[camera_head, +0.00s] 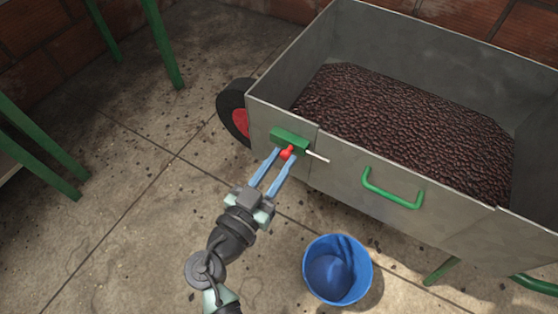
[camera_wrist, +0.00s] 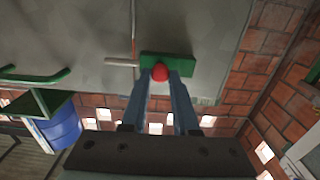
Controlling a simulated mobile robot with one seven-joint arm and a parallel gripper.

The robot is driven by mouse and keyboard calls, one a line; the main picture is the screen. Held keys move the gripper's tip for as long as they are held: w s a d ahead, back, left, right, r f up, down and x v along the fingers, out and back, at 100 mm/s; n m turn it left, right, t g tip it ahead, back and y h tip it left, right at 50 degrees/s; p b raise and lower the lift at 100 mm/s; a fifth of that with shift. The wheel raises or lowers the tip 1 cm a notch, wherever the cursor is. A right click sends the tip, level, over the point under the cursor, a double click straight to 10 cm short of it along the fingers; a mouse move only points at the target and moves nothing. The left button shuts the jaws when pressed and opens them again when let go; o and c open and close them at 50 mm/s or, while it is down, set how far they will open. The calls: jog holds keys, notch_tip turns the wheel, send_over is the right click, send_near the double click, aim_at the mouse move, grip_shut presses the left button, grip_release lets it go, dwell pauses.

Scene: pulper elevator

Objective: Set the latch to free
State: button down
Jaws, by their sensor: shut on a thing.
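The latch is on the front side of a grey metal cart (camera_head: 340,166). It has a green housing (camera_head: 291,138), a red knob (camera_head: 287,153) and a thin pale rod (camera_head: 317,157) sticking out to the right. My gripper (camera_head: 283,157) reaches up to the latch, with its two blue fingers shut on the red knob. In the wrist view the red knob (camera_wrist: 159,72) sits between the fingertips, in front of the green housing (camera_wrist: 168,62), and the pale rod (camera_wrist: 121,62) points left.
The cart is filled with dark red cherries (camera_head: 400,120). A green handle (camera_head: 391,190) is right of the latch. A blue bucket (camera_head: 337,269) stands on the floor below. A black wheel with a red hub (camera_head: 236,112) is at the cart's left.

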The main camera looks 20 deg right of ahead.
jog(key=w+a+b, duration=0.2)
jog(key=w+b, duration=0.1)
jog(key=shift+w+a+f, duration=0.2)
jog(key=shift+a, duration=0.15)
jog(key=shift+w+a+r, duration=0.2)
jog(key=shift+w+a, duration=0.05)
jog(key=c, duration=0.7)
grip_release()
jog(key=shift+o, duration=0.2)
jog(key=p+v, duration=0.3)
jog(key=v, duration=1)
jog(key=shift+p, duration=0.4)
